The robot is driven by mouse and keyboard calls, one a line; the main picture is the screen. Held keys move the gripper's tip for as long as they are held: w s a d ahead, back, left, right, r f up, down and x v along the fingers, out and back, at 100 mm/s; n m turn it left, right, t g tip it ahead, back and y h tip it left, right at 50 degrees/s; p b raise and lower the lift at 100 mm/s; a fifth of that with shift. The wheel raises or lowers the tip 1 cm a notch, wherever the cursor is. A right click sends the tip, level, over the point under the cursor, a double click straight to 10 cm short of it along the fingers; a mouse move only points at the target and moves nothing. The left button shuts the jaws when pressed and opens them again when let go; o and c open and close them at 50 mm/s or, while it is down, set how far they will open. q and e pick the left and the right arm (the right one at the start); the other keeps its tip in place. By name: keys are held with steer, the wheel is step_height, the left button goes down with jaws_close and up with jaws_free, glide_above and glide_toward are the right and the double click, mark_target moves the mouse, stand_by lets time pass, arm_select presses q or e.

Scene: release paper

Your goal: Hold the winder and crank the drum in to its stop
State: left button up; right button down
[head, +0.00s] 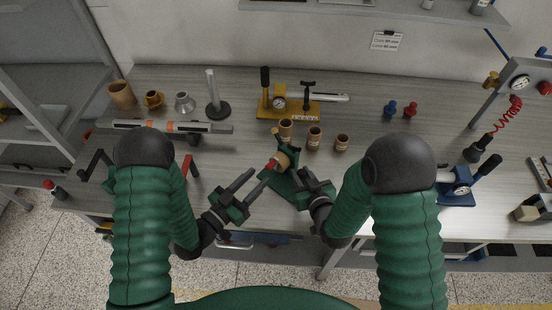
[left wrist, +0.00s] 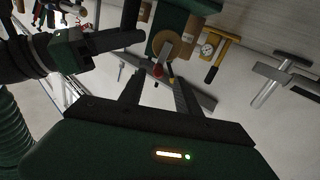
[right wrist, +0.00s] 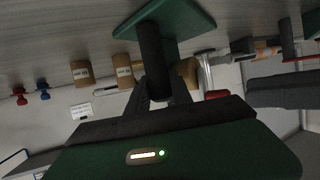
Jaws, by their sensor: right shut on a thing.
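The winder has a green base (head: 283,187) near the table's front edge, with a tan drum (head: 283,160) and a red crank knob (head: 271,164). My right gripper (head: 301,182) is shut on the winder's dark post (right wrist: 152,50), below the green base in the right wrist view. My left gripper (head: 260,177) is open at the left of the drum. In the left wrist view the red knob (left wrist: 158,70) shows between the spread fingertips, with the drum (left wrist: 167,45) just beyond. I cannot tell whether the fingers touch the knob.
Several brown labelled cups (head: 315,138) and a yellow gauge device (head: 290,107) stand behind the winder. A long grey tube (head: 180,127) lies at the left. A blue gauge press (head: 458,190) and a stand with a red coiled hose (head: 508,115) are at the right.

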mark_target(274, 161)
arm_select(q)
steer(key=x, duration=1)
steer(key=shift+s, duration=0.1)
steer(key=shift+f, duration=0.1)
jaws_close()
